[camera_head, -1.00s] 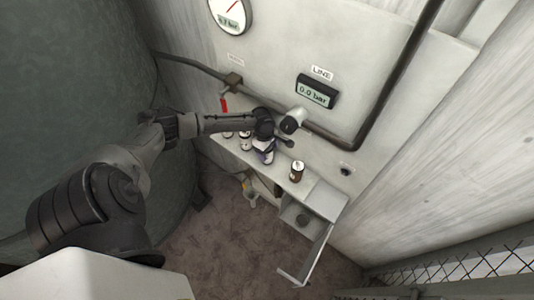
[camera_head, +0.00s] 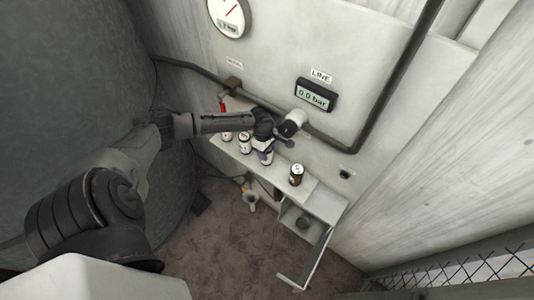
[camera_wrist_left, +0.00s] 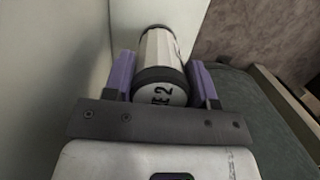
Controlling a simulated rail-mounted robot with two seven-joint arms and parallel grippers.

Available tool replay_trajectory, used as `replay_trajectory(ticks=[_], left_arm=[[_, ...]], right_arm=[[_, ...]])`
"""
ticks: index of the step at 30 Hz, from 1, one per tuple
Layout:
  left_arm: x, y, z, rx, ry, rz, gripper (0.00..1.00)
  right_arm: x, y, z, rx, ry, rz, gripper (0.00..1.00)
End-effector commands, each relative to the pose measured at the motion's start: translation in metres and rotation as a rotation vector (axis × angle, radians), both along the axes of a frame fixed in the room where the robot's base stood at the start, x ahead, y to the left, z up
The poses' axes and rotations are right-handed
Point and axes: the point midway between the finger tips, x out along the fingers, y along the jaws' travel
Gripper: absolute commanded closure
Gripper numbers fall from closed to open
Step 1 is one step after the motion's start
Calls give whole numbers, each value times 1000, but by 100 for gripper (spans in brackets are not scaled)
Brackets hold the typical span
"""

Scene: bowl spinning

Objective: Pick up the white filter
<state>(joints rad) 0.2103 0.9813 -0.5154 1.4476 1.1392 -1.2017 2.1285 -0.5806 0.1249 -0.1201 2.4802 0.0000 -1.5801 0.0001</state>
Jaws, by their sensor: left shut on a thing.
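A white filter (camera_wrist_left: 161,50) with a dark end band and a label ending in "E 2" lies between the purple fingers of my left gripper (camera_wrist_left: 160,78) in the left wrist view. The fingers are shut on its sides. In the head view my left gripper (camera_head: 265,143) is over the narrow wall shelf, with the white filter (camera_head: 266,158) below the wrist. I cannot tell whether its base touches the shelf. My right gripper is not in view.
A pipe (camera_head: 362,125) and a white cylindrical fitting (camera_head: 291,124) are behind. An open box (camera_head: 325,203) is at the right end.

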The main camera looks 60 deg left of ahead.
Motion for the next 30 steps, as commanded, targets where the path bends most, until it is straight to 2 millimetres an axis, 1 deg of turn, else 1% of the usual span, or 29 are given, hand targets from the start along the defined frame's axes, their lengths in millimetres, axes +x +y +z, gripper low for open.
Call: replay_trajectory(ticks=[2, 15, 21, 24, 30], left_arm=[[1, 1, 13, 1, -4, -1, 74], [-91, -40, 13, 0, 4, -5, 74], [-125, -55, 13, 0, 2, -2, 74], [-138, -62, 14, 0, 3, -2, 74], [-155, -69, 14, 1, 0, 0, 74]], right_arm=[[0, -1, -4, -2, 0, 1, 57], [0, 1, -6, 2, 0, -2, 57], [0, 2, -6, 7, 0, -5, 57], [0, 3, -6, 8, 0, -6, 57], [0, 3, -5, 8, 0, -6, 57]])
